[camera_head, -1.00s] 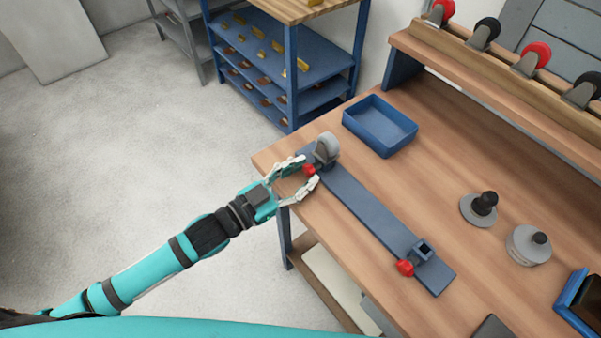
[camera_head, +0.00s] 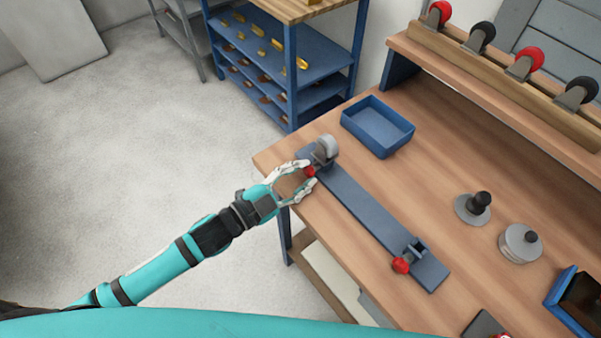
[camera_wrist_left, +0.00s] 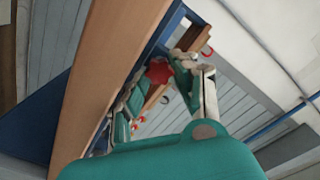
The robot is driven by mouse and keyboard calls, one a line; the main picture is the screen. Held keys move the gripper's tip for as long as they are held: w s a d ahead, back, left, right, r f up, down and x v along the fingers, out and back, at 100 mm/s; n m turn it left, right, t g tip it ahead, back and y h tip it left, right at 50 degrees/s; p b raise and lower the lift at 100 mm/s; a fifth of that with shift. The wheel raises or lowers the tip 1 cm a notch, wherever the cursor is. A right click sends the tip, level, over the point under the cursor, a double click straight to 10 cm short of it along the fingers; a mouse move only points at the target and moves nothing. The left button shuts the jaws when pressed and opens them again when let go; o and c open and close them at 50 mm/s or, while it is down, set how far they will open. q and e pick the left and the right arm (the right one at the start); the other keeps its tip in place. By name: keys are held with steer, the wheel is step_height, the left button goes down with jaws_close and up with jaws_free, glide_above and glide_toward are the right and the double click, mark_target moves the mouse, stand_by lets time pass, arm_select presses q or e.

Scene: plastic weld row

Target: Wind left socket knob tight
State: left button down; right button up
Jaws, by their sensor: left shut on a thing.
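The left socket knob (camera_head: 309,172) is red and sits on the near side of the left socket at the far-left end of a long blue-grey bar (camera_head: 372,215). A grey caster wheel (camera_head: 327,147) stands in that socket. My left gripper (camera_head: 306,178) has its fingers shut around the knob. The left wrist view shows the red star-shaped knob (camera_wrist_left: 159,71) between the fingers. A second red knob (camera_head: 401,266) is on the empty right socket (camera_head: 415,248). My right gripper is not clearly seen; only a small part of something dark shows at the bottom right edge.
A blue tray (camera_head: 378,126) lies behind the bar on the wooden bench (camera_head: 430,170). Two round grey weights (camera_head: 473,208) stand to the right. A blue bin (camera_head: 578,303) is at the right edge. A rack of red and black casters (camera_head: 525,65) is at the back.

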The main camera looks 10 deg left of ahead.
arm_select(q)
steer(key=c, duration=1)
jaws_free()
steer(key=shift+c, duration=0.2)
step_height(320, 180, up, 10)
